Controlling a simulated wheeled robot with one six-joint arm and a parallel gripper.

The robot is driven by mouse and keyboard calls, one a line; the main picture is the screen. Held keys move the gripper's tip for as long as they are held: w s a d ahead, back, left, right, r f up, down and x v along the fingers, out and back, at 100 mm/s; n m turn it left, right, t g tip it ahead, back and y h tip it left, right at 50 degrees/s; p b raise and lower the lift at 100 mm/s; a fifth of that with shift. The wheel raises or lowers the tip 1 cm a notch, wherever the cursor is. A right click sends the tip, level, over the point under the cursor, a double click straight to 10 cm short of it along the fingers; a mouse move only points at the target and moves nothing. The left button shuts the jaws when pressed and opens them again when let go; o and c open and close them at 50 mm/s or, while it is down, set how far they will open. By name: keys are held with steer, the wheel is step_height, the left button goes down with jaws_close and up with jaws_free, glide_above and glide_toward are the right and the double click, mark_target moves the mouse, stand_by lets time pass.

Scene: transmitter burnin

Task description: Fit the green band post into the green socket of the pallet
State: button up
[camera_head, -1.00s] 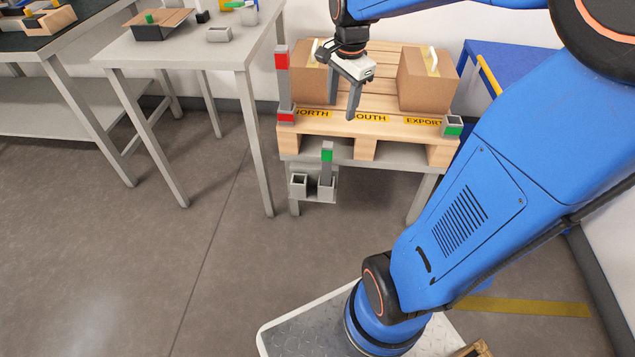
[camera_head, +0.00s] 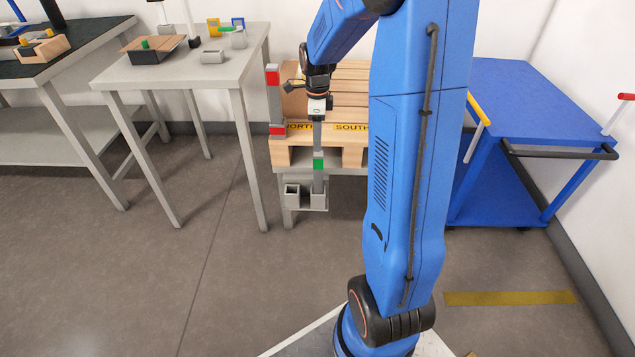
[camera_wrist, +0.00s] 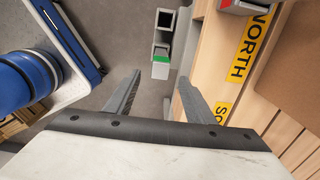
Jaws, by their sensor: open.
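The green band post (camera_head: 318,163) stands upright in a grey two-cell holder (camera_head: 292,196), in its right cell, at the front left of the pallet (camera_head: 300,139). My gripper (camera_head: 318,145) points down above the post, and its fingers line up with it in the head view. In the wrist view my gripper (camera_wrist: 160,78) is open and empty. The post's green band (camera_wrist: 162,52) shows just past the fingertips, roughly midway between them. How far the post top is below the fingertips is hard to tell. The green socket is hidden behind my arm.
A red-banded post (camera_head: 273,95) stands at the pallet's left corner. A box (camera_wrist: 292,60) sits on the pallet by the NORTH label (camera_wrist: 250,48). A grey table (camera_head: 180,75) is at left, a blue cart (camera_head: 540,100) at right.

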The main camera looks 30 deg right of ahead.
mark_target(318, 165)
step_height(318, 165, down, 13)
steer(key=shift+d+r, duration=0.1)
stand_by(0.6)
steer(key=shift+c, duration=0.3)
jaws_close()
